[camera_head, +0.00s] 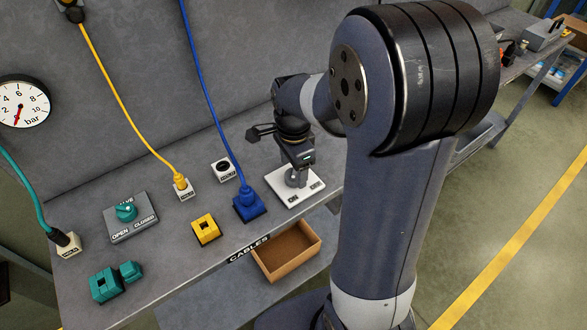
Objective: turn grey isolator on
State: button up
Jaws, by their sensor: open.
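The grey isolator is a grey knob (296,178) on a pale plate (289,197) at the front right of the bench. The plate has an ON label at its front left and a second label, probably OFF, to the right. My gripper (298,167) points down directly over the knob, with its fingertips at or just above it. The gripper is open. It hides part of the knob, so I cannot tell which label the knob points at, or whether the fingers touch it.
Left of the plate are a blue plug (248,204) in its socket, an empty round socket (223,168) and a yellow block (206,229). Further left is a teal OPEN/CLOSED valve (126,211). A brown CABLES bin (286,252) is below the bench edge. My arm covers the right side.

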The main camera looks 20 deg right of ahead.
aim_at(293, 172)
notch_tip(293, 172, up, 9)
jog(key=shift+r, duration=0.2)
dwell(0.3)
notch_tip(293, 172, down, 11)
jog(key=shift+r, duration=0.15)
dwell(0.4)
dwell(0.4)
